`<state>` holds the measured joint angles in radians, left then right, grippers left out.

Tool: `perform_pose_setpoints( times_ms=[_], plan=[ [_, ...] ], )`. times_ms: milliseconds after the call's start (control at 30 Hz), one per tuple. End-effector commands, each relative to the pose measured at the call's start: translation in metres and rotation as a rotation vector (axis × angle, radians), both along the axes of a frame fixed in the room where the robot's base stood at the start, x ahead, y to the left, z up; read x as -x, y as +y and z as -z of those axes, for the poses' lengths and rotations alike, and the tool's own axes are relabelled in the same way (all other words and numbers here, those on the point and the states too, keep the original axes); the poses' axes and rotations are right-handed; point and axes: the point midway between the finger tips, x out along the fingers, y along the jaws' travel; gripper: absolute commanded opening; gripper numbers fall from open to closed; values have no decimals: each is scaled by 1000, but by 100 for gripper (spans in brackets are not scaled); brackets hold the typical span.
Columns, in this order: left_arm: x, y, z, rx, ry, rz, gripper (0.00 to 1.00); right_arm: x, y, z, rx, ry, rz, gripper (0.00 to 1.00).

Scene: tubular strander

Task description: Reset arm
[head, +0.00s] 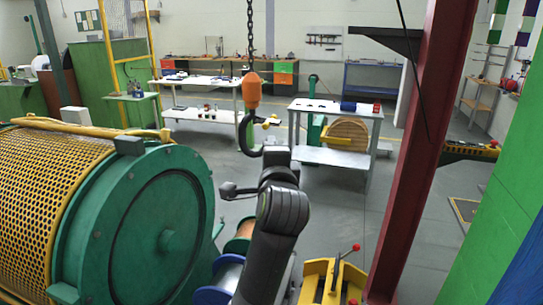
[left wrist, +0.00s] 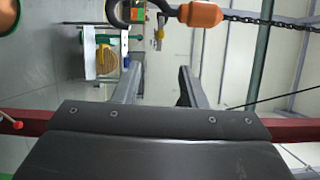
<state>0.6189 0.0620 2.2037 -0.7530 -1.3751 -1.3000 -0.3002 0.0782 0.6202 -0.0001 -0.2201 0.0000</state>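My left arm (head: 275,215) rises from the bottom middle of the head view towards the hanging hook, and its fingertips are not clear there. In the left wrist view my left gripper (left wrist: 158,84) has its two fingers well apart, with nothing between them. The dark hook (head: 242,136) hangs from an orange block (head: 251,91) on a chain. The hook (left wrist: 122,14) and the orange block (left wrist: 200,14) also show at the top of the left wrist view, beyond the fingers and apart from them. My right gripper is not in view.
A large green drum machine (head: 155,215) with a yellow mesh guard (head: 50,190) fills the left. A red column (head: 425,150) stands at the right. A yellow stand (head: 330,282) and a blue-rimmed spool (head: 222,278) are low in front. Worktables (head: 335,107) stand beyond, with open floor between.

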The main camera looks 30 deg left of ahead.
Motion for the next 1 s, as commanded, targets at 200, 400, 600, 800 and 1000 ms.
perform_pose_setpoints(
  times_ms=[200,400,600,800,1000],
  plan=[
    [0,0,0,0,0,0,38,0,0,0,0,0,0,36],
    [-6,0,9,5,13,8,38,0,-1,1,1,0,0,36],
    [-48,-3,103,77,126,72,38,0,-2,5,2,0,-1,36],
    [-71,-5,255,254,269,136,38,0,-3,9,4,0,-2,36],
    [-46,-4,407,475,397,137,38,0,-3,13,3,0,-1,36]
  ],
)
